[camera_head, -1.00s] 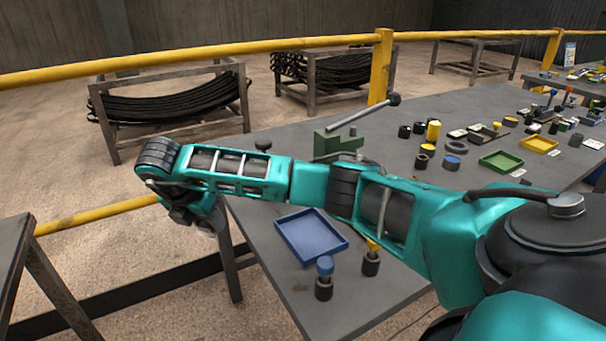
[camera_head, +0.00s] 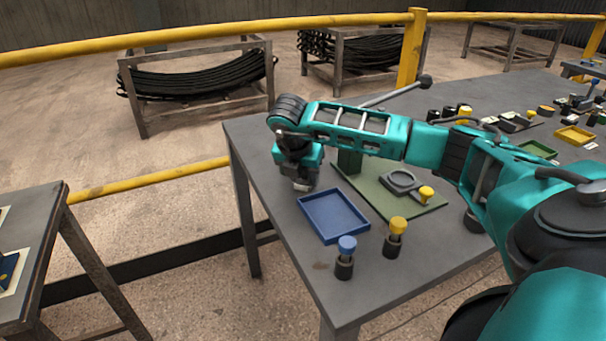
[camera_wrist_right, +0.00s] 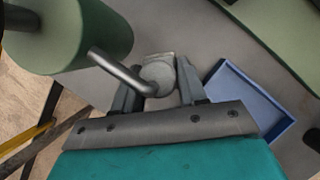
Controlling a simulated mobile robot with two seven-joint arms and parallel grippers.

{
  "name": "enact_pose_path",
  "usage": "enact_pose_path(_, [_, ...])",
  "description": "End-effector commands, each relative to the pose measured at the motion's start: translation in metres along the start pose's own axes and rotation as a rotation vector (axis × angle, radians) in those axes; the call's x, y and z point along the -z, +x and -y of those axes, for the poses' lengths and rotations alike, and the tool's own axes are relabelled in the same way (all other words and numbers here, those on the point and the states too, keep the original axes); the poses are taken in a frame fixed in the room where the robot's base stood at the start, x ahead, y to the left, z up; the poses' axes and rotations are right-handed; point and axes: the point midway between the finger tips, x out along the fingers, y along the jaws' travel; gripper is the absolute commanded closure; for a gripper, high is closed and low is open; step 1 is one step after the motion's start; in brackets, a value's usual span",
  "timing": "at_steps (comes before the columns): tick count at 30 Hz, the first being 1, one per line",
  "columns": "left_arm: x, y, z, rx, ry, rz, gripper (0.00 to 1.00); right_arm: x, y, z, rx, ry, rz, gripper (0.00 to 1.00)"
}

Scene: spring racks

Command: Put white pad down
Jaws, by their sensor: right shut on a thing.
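My right gripper (camera_head: 303,182) points down over the near left part of the grey table, just beyond the blue tray. In the right wrist view my right gripper (camera_wrist_right: 157,88) is shut on a pale grey-white piece, the white pad (camera_wrist_right: 158,70). A metal rod crosses in front of the pad and hides part of it. In the head view the pad is only a small pale patch at the gripper's tip, and I cannot tell whether it touches the table. My left gripper is not in view.
The blue tray (camera_head: 333,216) looks empty. A green press with a base plate (camera_head: 379,189) and long lever (camera_head: 395,92) stands beside the gripper. Blue-topped (camera_head: 346,258) and yellow-topped (camera_head: 395,238) stampers stand in front. A yellow rail runs behind.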

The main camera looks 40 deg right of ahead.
Motion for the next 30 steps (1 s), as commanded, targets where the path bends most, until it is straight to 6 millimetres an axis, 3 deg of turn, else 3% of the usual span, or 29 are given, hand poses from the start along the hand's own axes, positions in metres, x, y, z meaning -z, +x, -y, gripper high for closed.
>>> enact_pose_path(8, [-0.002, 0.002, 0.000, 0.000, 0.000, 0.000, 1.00, 0.003, 0.003, -0.002, -0.002, -0.002, -0.002, 0.94])
enact_pose_path(9, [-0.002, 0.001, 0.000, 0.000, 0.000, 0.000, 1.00, 0.003, 0.002, -0.002, -0.002, -0.002, -0.002, 0.57])
enact_pose_path(16, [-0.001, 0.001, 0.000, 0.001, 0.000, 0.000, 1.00, 0.003, 0.002, -0.002, -0.001, -0.002, -0.002, 0.35])
enact_pose_path(25, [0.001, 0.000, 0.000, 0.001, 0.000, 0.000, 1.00, 0.002, -0.001, -0.002, -0.002, -0.002, -0.002, 0.33])
enact_pose_path(30, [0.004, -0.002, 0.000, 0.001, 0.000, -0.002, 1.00, 0.001, -0.022, -0.003, -0.005, -0.003, -0.001, 0.33])
